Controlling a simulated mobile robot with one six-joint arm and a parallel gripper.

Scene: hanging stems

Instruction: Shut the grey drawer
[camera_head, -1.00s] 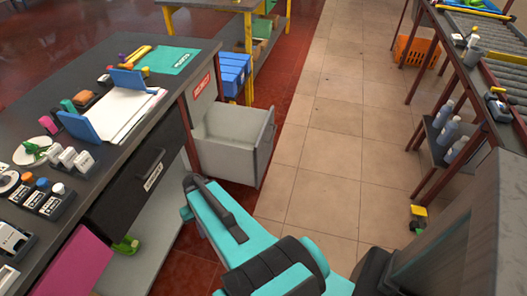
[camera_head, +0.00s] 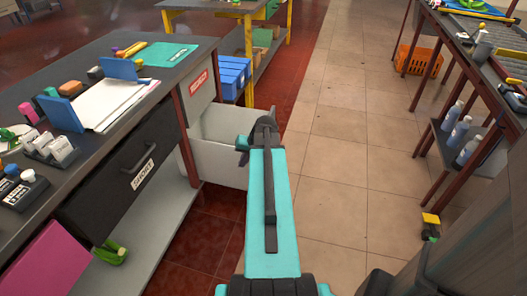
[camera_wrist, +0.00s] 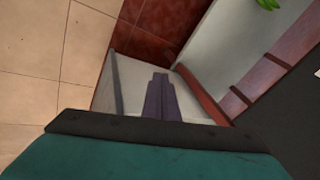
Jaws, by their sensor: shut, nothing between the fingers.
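The grey drawer (camera_head: 220,163) stands pulled out from the end of the workbench in the head view, below a grey panel with a red label. My teal arm covers its right part. In the wrist view the drawer (camera_wrist: 135,75) lies under and around my gripper (camera_wrist: 160,78). The dark fingers are together and empty, seen over the drawer's light interior. I cannot tell whether they touch it.
The workbench (camera_head: 110,125) on the left carries small items and has a shut black drawer (camera_head: 137,165). Blue bins (camera_head: 236,75) stand behind the grey drawer. A tiled aisle (camera_head: 340,150) is clear to the right. A conveyor table (camera_head: 455,60) runs along the right.

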